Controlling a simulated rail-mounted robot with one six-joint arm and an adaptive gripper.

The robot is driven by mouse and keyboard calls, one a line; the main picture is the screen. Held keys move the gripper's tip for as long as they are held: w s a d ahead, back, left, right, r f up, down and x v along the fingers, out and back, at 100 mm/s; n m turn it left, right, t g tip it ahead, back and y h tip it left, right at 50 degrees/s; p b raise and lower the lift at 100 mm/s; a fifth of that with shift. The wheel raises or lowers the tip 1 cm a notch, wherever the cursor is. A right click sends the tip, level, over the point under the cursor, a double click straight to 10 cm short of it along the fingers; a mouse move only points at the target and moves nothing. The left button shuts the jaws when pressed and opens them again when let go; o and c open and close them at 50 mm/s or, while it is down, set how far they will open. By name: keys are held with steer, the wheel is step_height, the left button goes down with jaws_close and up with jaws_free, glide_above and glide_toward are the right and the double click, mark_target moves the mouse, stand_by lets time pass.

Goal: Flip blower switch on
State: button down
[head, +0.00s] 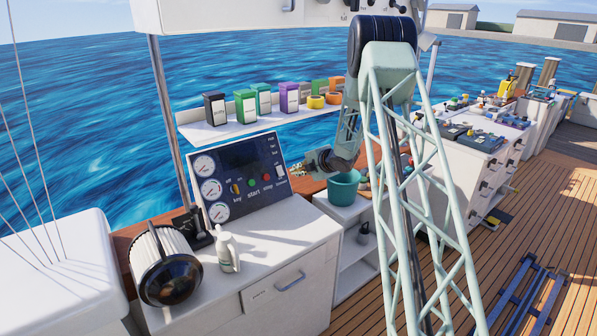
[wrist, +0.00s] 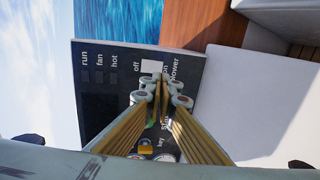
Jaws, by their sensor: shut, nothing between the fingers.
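The dark control panel (head: 243,180) stands tilted on the white cabinet, with gauges, a key switch and start and stop buttons. Its blower switch (head: 281,171) is a small white rocker near the right edge. In the wrist view the white blower switch (wrist: 151,66) lies between the words "off" and "on", beside the label "blower". My gripper (head: 297,170) is shut and empty, just right of the panel's right edge in the head view. In the wrist view my gripper's fingertips (wrist: 161,88) overlap the panel just below the switch. I cannot tell whether they touch it, or which way the rocker is tipped.
A white bottle (head: 227,250) and a round lamp (head: 168,265) stand on the cabinet top (head: 285,232). A teal bucket (head: 343,187) stands right of the panel, close to my arm. A shelf (head: 225,130) with several coloured boxes hangs above.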

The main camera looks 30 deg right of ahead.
mark_target(283, 175)
steer(key=shift+x, duration=5.2)
steer(key=shift+d+f+b, duration=0.1)
steer(key=shift+d+b, duration=0.05)
steer(key=shift+b, duration=0.25)
